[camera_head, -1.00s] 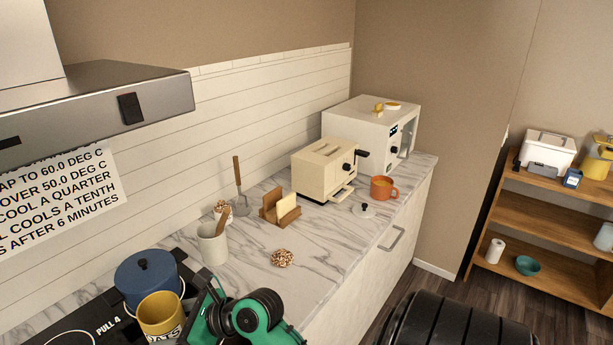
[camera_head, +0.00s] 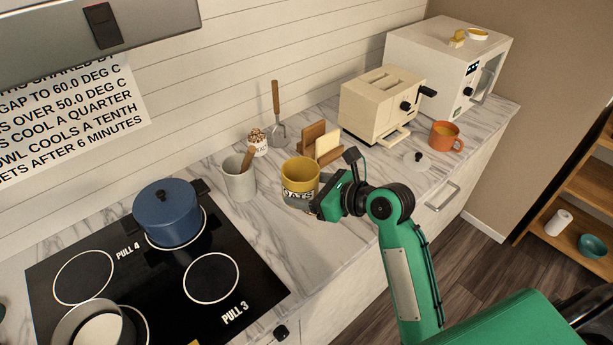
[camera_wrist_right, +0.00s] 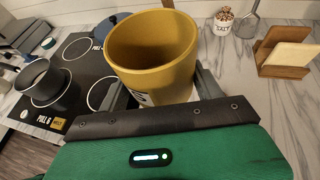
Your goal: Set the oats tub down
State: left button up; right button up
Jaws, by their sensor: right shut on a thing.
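In the wrist view, the tub (camera_wrist_right: 152,58) stands between the two grey fingers (camera_wrist_right: 160,92). Its base is largely hidden, so I cannot tell whether it touches the counter. My left gripper is not in view.
A napkin holder (camera_head: 321,143), salt pot (camera_head: 258,145) and toaster (camera_head: 380,103) stand behind the tub. The stove (camera_head: 150,262) with a blue pot (camera_head: 166,214) lies left. An orange mug (camera_head: 445,137) stands at right. Counter in front of the crock is clear.

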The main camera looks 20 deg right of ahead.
jog(key=shift+w+a+r+n+g+y+b, duration=0.15)
jog(key=shift+w+a+r+n+g+y, duration=0.15)
jog(key=shift+w+a, duration=0.35)
jog(key=shift+w+a+r+n+g+y+b, duration=0.2)
jog(key=shift+w+a+r+n, duration=0.1)
jog(key=shift+w+a, duration=0.3)
jog(key=shift+w+f, duration=0.1)
jog(key=shift+f, duration=0.25)
send_over(296, 241)
notch_tip(296, 241, down, 8)
notch_tip(296, 241, down, 7)
jog(key=shift+r+p, duration=0.1)
jog(key=shift+p, duration=0.35)
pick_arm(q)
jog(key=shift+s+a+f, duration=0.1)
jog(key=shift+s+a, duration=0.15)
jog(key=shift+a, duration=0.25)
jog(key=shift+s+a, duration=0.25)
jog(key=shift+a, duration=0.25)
pick_arm(e)
jog(key=shift+f, duration=2.4)
jog(key=shift+f, duration=0.15)
jog(key=o, duration=1)
